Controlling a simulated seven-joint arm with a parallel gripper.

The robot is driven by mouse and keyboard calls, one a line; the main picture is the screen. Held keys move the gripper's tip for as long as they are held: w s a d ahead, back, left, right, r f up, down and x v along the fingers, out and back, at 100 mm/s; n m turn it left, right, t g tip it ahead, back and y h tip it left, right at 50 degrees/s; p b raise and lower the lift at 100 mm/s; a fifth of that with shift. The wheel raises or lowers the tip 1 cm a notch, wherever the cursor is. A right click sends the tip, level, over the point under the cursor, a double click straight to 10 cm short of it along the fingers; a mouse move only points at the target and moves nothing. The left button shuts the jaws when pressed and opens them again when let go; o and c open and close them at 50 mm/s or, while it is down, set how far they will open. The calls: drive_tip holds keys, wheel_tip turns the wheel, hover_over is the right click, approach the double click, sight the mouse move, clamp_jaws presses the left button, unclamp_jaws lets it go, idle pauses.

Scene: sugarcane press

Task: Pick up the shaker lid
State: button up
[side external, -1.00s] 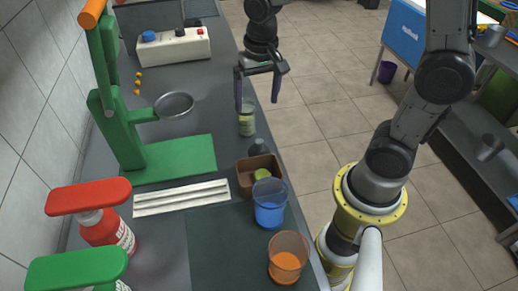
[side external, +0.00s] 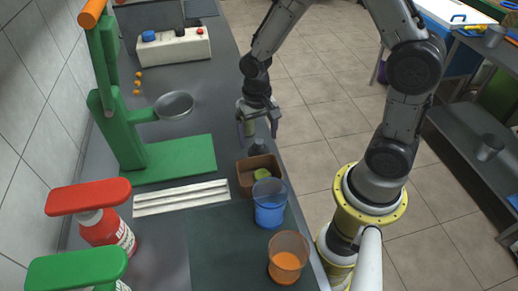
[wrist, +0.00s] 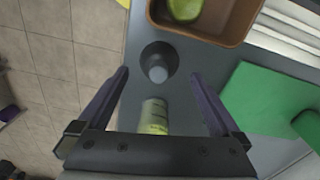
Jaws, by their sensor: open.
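The shaker lid looks to be the small dark grey, round, tapered piece (side external: 258,148) with a lighter top, standing on the counter by the brown box. In the wrist view the lid (wrist: 158,62) is just ahead of the fingertips, roughly centred between them. My gripper (side external: 258,136) is open and points down over the counter near the lid; it also shows in the wrist view (wrist: 160,76). Nothing is held. I cannot tell its exact height above the lid. A pale green labelled jar (wrist: 154,117) lies in view between the fingers, nearer the palm, and is partly hidden in the side view.
A brown box (side external: 246,187) with a green fruit stands close beside the lid. A blue cup (side external: 269,204) and an orange cup (side external: 287,258) stand nearer the camera. The green press (side external: 170,160) is to the left. The counter edge is close on the right.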

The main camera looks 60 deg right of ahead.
sight(259, 141)
wheel_tip(259, 141, down, 4)
drive_tip(key=shift+d+f, duration=0.1)
drive_tip(key=shift+d, duration=0.05)
drive_tip(key=c, duration=1.2)
drive_tip(key=shift+c, duration=0.2)
